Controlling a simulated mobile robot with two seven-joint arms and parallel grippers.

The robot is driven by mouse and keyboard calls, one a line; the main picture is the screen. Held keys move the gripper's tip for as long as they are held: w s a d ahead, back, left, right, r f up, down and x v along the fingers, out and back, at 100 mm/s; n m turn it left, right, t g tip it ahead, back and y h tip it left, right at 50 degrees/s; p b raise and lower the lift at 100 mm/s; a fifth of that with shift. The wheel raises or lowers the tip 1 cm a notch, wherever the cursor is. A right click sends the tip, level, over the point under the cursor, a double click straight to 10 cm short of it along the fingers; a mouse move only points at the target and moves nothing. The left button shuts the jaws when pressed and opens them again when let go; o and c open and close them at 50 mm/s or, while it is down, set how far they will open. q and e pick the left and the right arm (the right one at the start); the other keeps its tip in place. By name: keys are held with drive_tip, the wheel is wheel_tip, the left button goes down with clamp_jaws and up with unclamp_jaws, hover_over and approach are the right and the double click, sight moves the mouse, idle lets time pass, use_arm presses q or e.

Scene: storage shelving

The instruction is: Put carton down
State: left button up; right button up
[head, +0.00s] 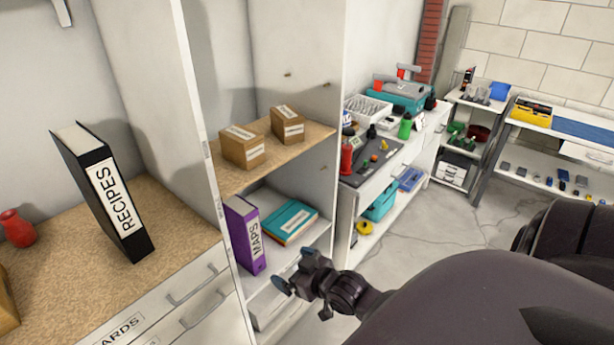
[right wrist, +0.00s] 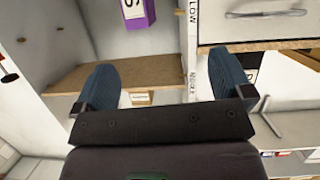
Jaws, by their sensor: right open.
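Two small brown cartons with white labels, a left one (head: 243,150) and a right one (head: 288,127), stand upright on the brown shelf board (head: 232,182) of the open cabinet. My right gripper (head: 297,271) is open and empty, in front of the cabinet, lower than the cartons and apart from them. In the right wrist view, which looks upside down, its blue fingers (right wrist: 163,62) are spread with nothing between them. A carton's label (right wrist: 141,98) shows past them by the board (right wrist: 140,74). My left gripper is not in view.
A black recipes binder (head: 103,190) and a red vase (head: 17,228) stand on the left counter. A cluttered workbench (head: 378,160) is to the right. Brown board is bare in front.

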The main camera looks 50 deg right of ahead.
drive_tip(key=s+a+f+g, duration=0.1)
drive_tip(key=s+a+f, duration=0.2)
drive_tip(key=s, duration=0.3)
drive_tip(key=s+a+f+g, duration=0.1)
drive_tip(key=s+a+f, duration=0.2)
drive_tip(key=s, duration=0.3)
drive_tip(key=shift+a+f+h, duration=0.25)
drive_tip(key=shift+a+h, duration=0.05)
drive_tip(key=shift+a, duration=0.35)
